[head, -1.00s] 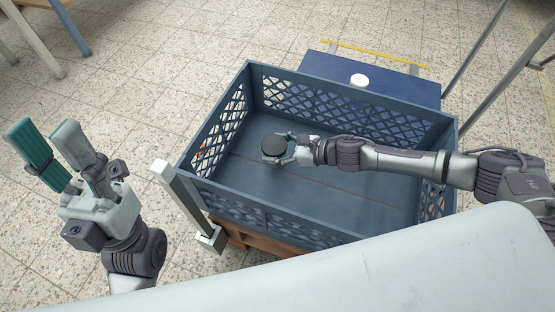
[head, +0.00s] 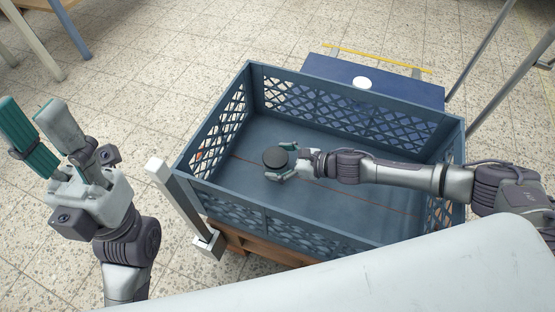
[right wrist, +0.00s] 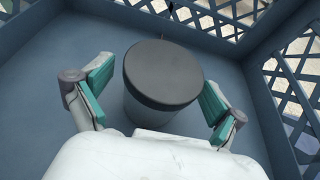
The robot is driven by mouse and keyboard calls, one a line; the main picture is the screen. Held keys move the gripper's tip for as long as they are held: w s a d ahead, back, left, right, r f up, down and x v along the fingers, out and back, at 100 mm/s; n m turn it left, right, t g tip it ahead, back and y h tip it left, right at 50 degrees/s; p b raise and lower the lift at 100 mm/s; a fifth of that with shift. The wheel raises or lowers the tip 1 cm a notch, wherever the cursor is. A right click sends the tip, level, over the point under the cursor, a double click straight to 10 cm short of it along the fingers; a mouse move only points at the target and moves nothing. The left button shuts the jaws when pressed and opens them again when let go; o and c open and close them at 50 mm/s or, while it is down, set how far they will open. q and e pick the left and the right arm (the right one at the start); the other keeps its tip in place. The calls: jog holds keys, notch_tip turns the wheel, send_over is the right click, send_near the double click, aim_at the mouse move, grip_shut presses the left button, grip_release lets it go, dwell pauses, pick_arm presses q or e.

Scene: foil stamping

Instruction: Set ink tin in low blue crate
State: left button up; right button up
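The ink tin, a round tin with a dark lid and grey body, is upright inside the blue crate (head: 330,225), near its middle in the head view (head: 275,157). In the right wrist view, the tin (right wrist: 163,75) is between the spread fingers of my right gripper (right wrist: 157,100), with a gap at each finger. It appears to stand on the crate floor; its base is partly hidden. My right gripper (head: 283,160) is open around it, low in the crate. My left gripper (head: 35,128) is open and empty, outside the crate at the left.
The crate has lattice walls and rests on a wooden pallet (head: 262,243). A grey post (head: 185,205) stands at its left front corner. Behind it is a blue surface (head: 400,95) with a white round thing (head: 362,83). The crate floor around the tin is bare.

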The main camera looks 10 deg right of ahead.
jog(key=shift+r, duration=0.3)
jog(key=p+v, duration=0.2)
jog(key=v, duration=0.5)
jog(key=shift+s+d+p, duration=0.1)
jog(key=shift+d+p, duration=0.1)
jog(key=shift+p, duration=0.2)
